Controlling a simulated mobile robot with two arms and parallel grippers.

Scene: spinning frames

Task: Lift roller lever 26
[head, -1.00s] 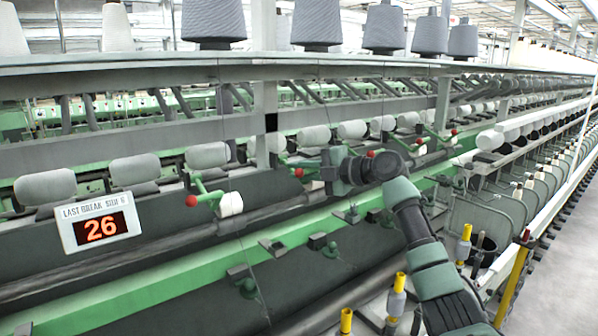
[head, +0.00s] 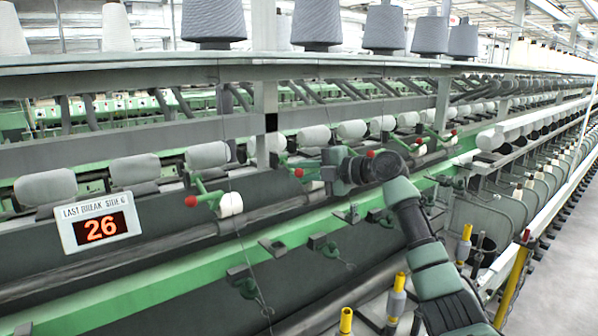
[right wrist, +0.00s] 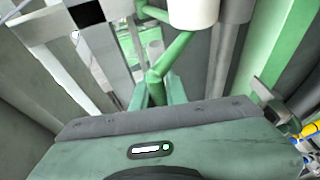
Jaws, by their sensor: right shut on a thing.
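My right gripper (head: 322,172) reaches in from the right and is shut on a green lever (head: 284,163). The lever's red knob (head: 299,173) shows just left of the jaws. In the right wrist view the green lever (right wrist: 176,55) runs down to the gripper (right wrist: 155,92), with a white roller (right wrist: 194,10) above it. The gripper hides part of the lever in the head view. No number shows on the lever. A display (head: 100,229) at the left reads 26. My left gripper is not in view.
Another green lever with a red knob (head: 191,201) and white roller (head: 230,204) stands to the left. Grey rollers (head: 207,155) line the frame, with cone bobbins (head: 316,22) on the shelf above. Yellow-topped bobbins (head: 399,283) stand below my arm. The aisle floor (head: 560,260) at right is clear.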

